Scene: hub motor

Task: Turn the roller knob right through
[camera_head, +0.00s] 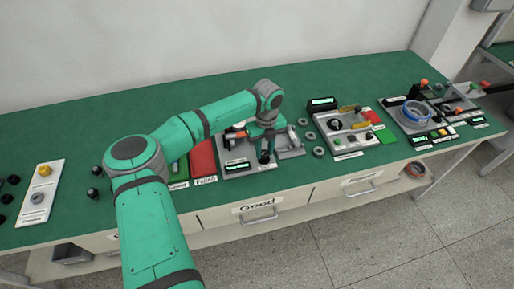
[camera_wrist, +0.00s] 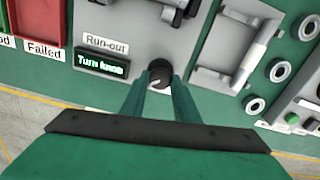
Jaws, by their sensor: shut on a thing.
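The knob (camera_wrist: 160,72) is a round black knob with a pale mark, on a light grey panel (camera_wrist: 140,17). In the wrist view it sits right of the "Run-out" label and a small display (camera_wrist: 102,64) reading "Turn knob". My gripper (camera_wrist: 162,84) is shut on the knob, with one green finger at each side. In the head view my gripper (camera_head: 265,153) is over the front part of the same grey station, and the arm partly hides that station. The roller itself cannot be made out clearly.
A red "Failed" tray (camera_head: 202,158) lies left of the station. Several grey rings (camera_head: 318,151) lie to its right, before another fixture (camera_head: 350,132). A blue ring device (camera_head: 417,113) stands farther right. Drawers, one marked "Good" (camera_head: 257,208), are below the green table's front edge.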

